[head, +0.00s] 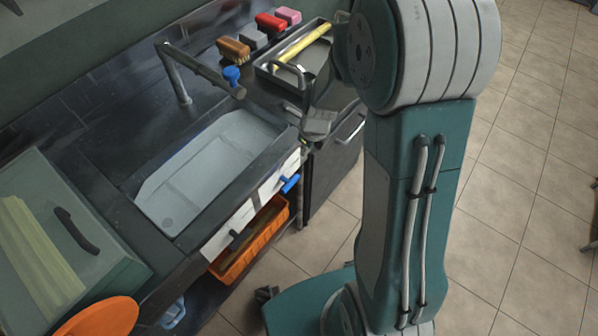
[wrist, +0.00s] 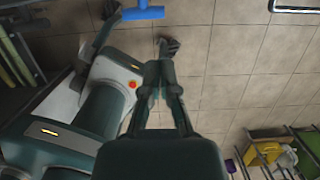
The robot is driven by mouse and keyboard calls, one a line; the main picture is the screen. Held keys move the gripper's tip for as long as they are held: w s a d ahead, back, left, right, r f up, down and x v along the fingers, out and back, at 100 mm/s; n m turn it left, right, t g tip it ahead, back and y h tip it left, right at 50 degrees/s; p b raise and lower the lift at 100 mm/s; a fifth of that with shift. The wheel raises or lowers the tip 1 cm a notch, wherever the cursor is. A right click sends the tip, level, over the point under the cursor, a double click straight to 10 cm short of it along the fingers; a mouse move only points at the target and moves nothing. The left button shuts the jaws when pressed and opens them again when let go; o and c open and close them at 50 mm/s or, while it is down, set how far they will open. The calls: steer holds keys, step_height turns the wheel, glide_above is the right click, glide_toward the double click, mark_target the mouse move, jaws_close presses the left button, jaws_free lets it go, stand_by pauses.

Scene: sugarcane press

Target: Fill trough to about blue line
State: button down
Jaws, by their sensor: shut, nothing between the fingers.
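The trough (head: 205,170) is a pale grey sunken basin in the dark counter, in the middle left of the head view. I cannot make out water in it, and no blue line shows clearly. A grey tap (head: 180,75) with a blue knob (head: 232,75) stands behind the basin, its spout reaching right. My gripper (wrist: 163,68) shows in the wrist view with its fingers together and empty, over tiled floor and my own body. In the head view my arm hides much of the right, and I cannot make out the fingers clearly.
A green box (head: 110,235) with a black handle and an orange wheel (head: 100,318) stand left. Brushes (head: 232,50) and a tray (head: 265,68) with a yellow stick lie at the back. An orange bin (head: 250,245) sits below.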

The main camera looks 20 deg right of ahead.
mark_target(297, 176)
steer(key=f, duration=0.4)
steer(key=w+a+f, duration=0.1)
steer(key=f, duration=0.4)
steer(key=w+f, duration=0.1)
steer(key=f, duration=0.3)
steer(key=shift+a+f, duration=0.3)
steer(key=shift+a, duration=0.1)
steer(key=shift+w+f, duration=0.1)
steer(key=shift+w+d+f+g+y, duration=0.15)
steer(key=shift+f+g+y, duration=0.15)
steer(key=shift+f+y, duration=0.15)
